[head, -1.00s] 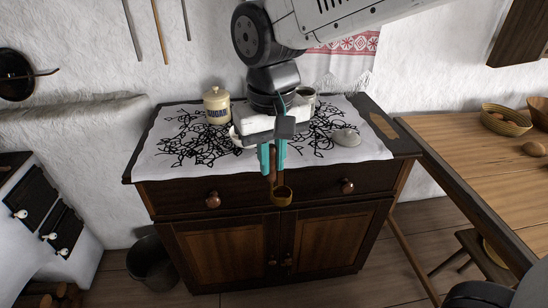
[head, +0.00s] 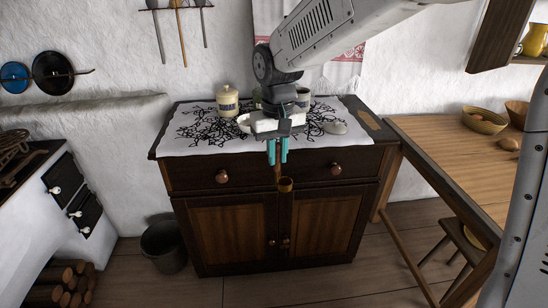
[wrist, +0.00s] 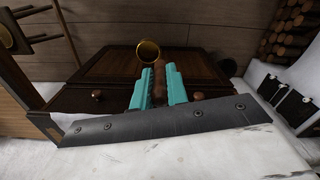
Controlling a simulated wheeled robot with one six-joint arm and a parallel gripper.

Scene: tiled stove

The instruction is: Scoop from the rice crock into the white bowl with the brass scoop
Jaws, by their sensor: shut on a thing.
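My gripper (head: 277,160) is shut on the brown handle of the brass scoop (head: 286,185), in front of the cabinet's drawers. The scoop's round cup hangs below the fingers; it also shows in the wrist view (wrist: 148,51) beyond the teal fingertips (wrist: 158,82). The white bowl (head: 243,122) shows only as a pale rim on the cloth, mostly hidden behind my wrist. An open greenish jar (head: 303,97), possibly the rice crock, stands behind my gripper. Another jar (head: 257,98) is partly hidden beside my wrist. I cannot tell what they contain.
A wooden table (head: 450,155) with baskets stands right, a stove (head: 45,200) left. A bucket (head: 163,245) is on the floor.

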